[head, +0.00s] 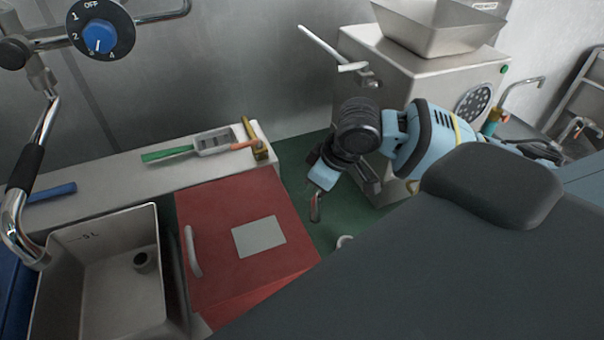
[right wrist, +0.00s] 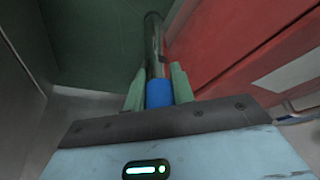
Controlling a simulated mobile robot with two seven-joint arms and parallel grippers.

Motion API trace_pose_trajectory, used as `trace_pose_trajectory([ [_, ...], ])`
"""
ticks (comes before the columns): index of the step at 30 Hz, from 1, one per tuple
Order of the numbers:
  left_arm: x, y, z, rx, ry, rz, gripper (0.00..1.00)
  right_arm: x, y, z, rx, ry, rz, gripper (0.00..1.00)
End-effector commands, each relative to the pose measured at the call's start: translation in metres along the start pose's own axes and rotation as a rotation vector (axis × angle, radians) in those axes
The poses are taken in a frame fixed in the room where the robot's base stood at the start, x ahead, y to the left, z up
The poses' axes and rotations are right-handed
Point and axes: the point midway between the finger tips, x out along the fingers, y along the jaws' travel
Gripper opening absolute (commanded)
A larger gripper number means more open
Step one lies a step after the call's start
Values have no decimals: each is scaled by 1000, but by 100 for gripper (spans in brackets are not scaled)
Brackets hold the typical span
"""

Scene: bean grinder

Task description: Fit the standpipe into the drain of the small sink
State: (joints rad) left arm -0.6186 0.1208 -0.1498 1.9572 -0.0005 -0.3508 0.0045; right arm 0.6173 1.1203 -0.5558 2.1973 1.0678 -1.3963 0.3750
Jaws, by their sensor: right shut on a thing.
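The small sink (head: 64,290) is a steel basin at the lower left of the head view. Its round dark drain (head: 144,261) shows in the basin floor near the right side, with no pipe standing in it. My right gripper (right wrist: 158,92) is shut on the standpipe, a dark metal tube (right wrist: 153,45) with a blue section between the green fingers. In the head view my right gripper (head: 317,195) hangs over the green floor, right of the red cabinet and well apart from the sink. My left gripper is not in view.
A red cabinet (head: 215,215) with a pale handle and label stands between sink and gripper. A ledge (head: 105,180) behind carries a green-handled tool. A steel grinder (head: 400,65) stands behind my right arm. A tap (head: 20,235) reaches over the sink's left side.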

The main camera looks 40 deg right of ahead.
Motion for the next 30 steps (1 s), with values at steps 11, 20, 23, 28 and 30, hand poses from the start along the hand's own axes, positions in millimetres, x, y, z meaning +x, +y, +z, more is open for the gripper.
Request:
trace_pose_trajectory([
  [11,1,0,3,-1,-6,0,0,31,0,12,0,1,1,0],
  [20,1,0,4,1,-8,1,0,56,0,23,2,-2,-1,0],
  [23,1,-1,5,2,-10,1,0,66,0,27,1,-1,0,0],
  [28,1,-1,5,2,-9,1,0,66,0,27,-1,3,1,0],
  [30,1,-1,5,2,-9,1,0,66,0,27,-1,3,1,0],
])
